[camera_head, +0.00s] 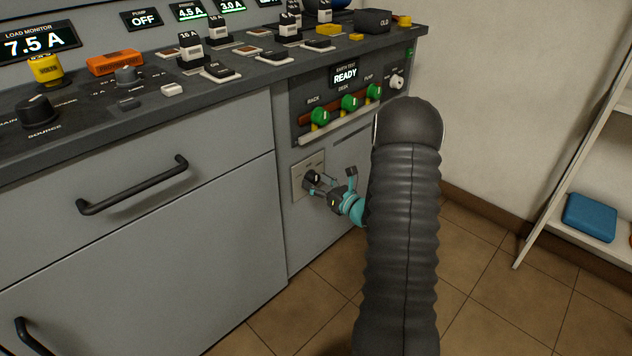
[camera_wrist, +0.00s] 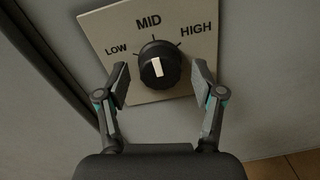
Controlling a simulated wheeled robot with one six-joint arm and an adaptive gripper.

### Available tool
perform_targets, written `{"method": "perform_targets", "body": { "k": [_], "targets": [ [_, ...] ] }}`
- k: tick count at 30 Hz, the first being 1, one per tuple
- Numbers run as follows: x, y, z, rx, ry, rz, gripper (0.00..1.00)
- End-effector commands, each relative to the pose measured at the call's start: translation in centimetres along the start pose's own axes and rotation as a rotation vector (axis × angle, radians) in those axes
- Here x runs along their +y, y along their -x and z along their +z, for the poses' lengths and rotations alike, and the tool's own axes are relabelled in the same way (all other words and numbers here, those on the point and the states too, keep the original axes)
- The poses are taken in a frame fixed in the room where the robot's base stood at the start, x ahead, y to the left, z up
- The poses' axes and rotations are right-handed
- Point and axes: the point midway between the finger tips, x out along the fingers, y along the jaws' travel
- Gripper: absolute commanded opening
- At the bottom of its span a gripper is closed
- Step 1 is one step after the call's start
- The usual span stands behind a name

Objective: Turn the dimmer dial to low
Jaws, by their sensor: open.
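The dimmer dial (camera_wrist: 158,66) is a round black knob with a white stripe, on a beige plate (camera_wrist: 105,28) marked LOW, MID and HIGH. The stripe points up, roughly at MID. In the wrist view my gripper (camera_wrist: 161,82) is open, with one finger to the left and one to the right of the knob, and gaps show on both sides. In the head view the dial (camera_head: 312,177) is on the cabinet front, and my gripper (camera_head: 328,187) is close in front of it. My arm hides part of the cabinet's right side.
Above the plate is an EARTH TEST panel (camera_head: 345,76) with several green knobs. The worktop (camera_head: 70,125) holds switches, dials and small blocks. A drawer handle (camera_head: 132,186) sticks out at left. A shelf with a blue case (camera_head: 590,217) stands at right. Tiled floor is open between.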

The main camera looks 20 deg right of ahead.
Motion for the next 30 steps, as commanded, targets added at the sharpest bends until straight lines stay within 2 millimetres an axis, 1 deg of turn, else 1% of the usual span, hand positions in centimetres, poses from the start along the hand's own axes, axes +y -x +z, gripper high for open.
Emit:
{"method": "perform_targets", "body": {
  "k": [3, 11, 14, 15, 17, 18, 19, 26, 30],
  "targets": [
    [0.0, -0.5, 0.04, -0.001, 0.0, 0.0, 0.68],
    [-0.01, -0.56, 0.02, 0.0, 0.0, 0.0, 0.68],
    [0.0, -0.56, 0.02, 0.0, 0.0, 0.0, 0.45],
    [0.0, -0.55, 0.02, 0.0, 0.0, 0.0, 0.35],
    [0.0, -0.55, 0.02, 0.0, 0.0, 0.0, 0.2],
    [0.0, -0.55, 0.02, 0.0, 0.0, 0.0, 0.1],
    [0.0, -0.55, 0.02, 0.0, 0.0, 0.0, 0.07],
    [-0.03, -0.55, -0.11, -0.001, 0.015, 0.0, 0.08],
    [-0.09, -0.56, -0.29, -0.003, 0.059, 0.0, 0.08]
  ]
}}
